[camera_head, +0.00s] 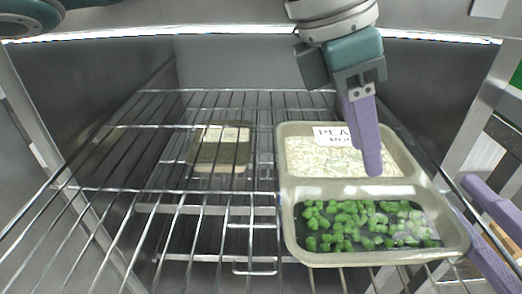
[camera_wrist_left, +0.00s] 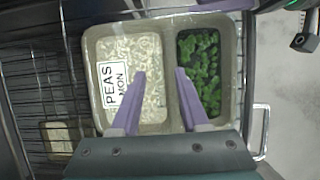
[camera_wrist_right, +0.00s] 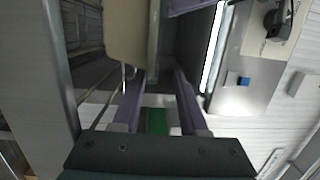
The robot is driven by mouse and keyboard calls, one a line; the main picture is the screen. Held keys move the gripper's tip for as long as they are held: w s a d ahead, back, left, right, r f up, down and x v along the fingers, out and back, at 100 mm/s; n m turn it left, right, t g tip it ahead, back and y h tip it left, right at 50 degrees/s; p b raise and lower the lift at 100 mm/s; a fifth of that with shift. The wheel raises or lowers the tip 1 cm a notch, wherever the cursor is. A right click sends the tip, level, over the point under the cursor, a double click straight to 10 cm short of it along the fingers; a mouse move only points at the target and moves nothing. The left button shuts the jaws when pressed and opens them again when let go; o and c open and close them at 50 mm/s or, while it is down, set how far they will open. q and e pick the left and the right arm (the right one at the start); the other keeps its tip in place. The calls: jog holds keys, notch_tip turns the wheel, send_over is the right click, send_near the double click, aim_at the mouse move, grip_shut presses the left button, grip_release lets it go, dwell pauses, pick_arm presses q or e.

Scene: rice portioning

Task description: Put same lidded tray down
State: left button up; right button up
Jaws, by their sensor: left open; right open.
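The lidded tray (camera_head: 350,188) rests on the wire rack at the right of the head view. It is beige, with pale grains in the back compartment, green peas in the front one and a label reading "PEAS MON". It also shows in the left wrist view (camera_wrist_left: 172,92). My left gripper (camera_head: 371,165) is over the tray with its fingers apart and nothing between them (camera_wrist_left: 160,73). My right gripper (camera_head: 464,198) is open beside the tray's right side. In the right wrist view its fingers (camera_wrist_right: 160,74) are apart, below the tray's edge (camera_wrist_right: 126,35). Contact with the tray is unclear.
Another labelled tray (camera_head: 219,152) sits lower, seen through the bars left of the lidded tray. The wire rack (camera_head: 150,189) is clear on its left side. Metal walls (camera_head: 95,75) enclose the rack, and an upright post (camera_head: 482,110) stands at the right.

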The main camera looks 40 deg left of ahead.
pick_arm(q)
jog(key=o, duration=0.8)
jog(key=shift+a+f, duration=0.1)
jog(key=shift+f, duration=0.05)
